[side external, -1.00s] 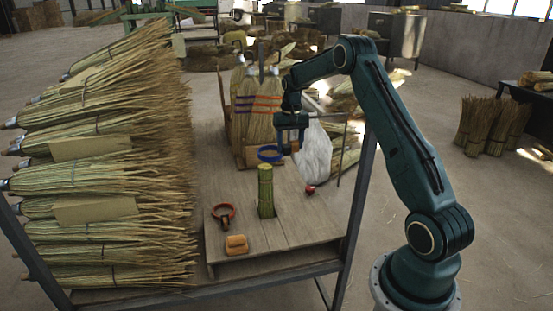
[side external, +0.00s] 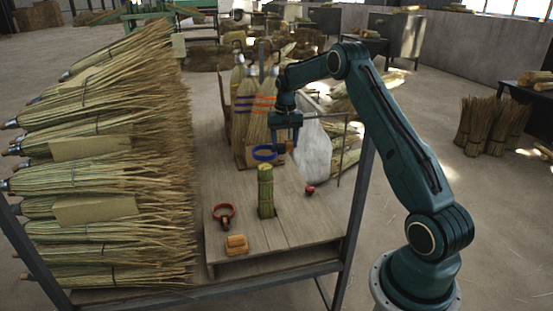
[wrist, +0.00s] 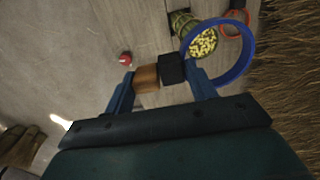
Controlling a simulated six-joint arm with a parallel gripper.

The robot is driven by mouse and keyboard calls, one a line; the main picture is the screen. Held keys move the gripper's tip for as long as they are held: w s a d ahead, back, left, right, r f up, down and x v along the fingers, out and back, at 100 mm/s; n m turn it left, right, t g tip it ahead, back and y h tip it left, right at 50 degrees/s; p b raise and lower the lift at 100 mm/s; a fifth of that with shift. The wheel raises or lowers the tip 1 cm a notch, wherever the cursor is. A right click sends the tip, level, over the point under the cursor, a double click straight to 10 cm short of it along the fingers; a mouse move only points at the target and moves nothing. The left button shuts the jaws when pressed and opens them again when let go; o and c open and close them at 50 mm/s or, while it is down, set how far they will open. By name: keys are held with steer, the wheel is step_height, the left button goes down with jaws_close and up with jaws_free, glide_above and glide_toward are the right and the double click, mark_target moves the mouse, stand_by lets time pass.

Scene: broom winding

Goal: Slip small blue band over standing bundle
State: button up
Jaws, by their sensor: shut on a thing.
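The small blue band (side external: 264,153) is a ring held in the air above the standing bundle (side external: 265,190), a tied green stalk cylinder upright on the wooden board. My gripper (side external: 285,141) is shut on the band's dark and brown grip block, with the ring out to one side. In the wrist view the block (wrist: 160,73) sits between my fingers, and the blue ring (wrist: 247,66) partly overlaps the bundle's pale cut top (wrist: 202,43). The band is not around the bundle; the height gap is hard to judge.
A red ring with a handle (side external: 223,213) and an orange block (side external: 236,244) lie on the board left of the bundle. A small red object (side external: 310,190) lies to the right. Brooms (side external: 258,115) stand behind, and a broom pile (side external: 100,160) fills the left.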

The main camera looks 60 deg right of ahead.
step_height(320, 180, down, 14)
steer(key=shift+s+a+f, duration=0.1)
steer(key=shift+f, duration=1.1)
steer(key=shift+s+a+f, duration=0.1)
steer(key=shift+f, duration=1.05)
steer(key=shift+w+d+f, duration=0.1)
steer(key=shift+w+f, duration=0.1)
steer(key=shift+f, duration=3.35)
steer(key=shift+w+a, duration=0.15)
steer(key=shift+a, duration=0.05)
steer(key=o, duration=1.1)
steer(key=shift+c, duration=0.2)
